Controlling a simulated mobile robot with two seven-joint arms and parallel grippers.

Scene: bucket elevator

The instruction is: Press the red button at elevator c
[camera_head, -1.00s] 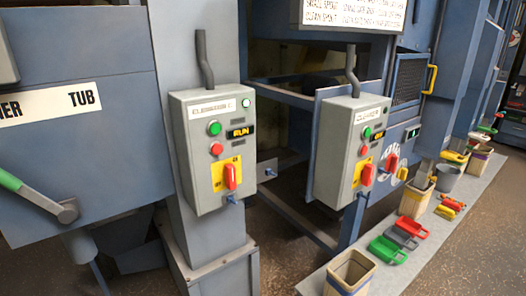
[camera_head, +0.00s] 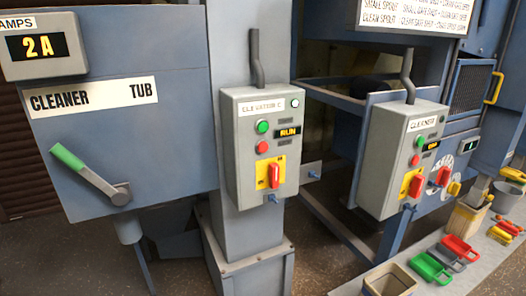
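The elevator C control box (camera_head: 243,188) is a grey box on a blue-grey column, with a label (camera_head: 262,107) that seems to read "ELEVATOR C". Its red button (camera_head: 262,147) is round and sits below a green button (camera_head: 262,127). Beside them a display (camera_head: 289,132) reads "RUN", and a small lamp (camera_head: 295,103) is at the top right. Below is a red rotary switch (camera_head: 274,175) on a yellow plate. Neither of my grippers shows in the head view.
A similar box labelled "CLEANER" (camera_head: 387,190) stands to the right with its own red button (camera_head: 415,160). At left is the cleaner tub panel (camera_head: 150,140) with a green-handled lever (camera_head: 90,173). Scoops (camera_head: 430,267) and a bin (camera_head: 390,281) lie on a pale strip at lower right.

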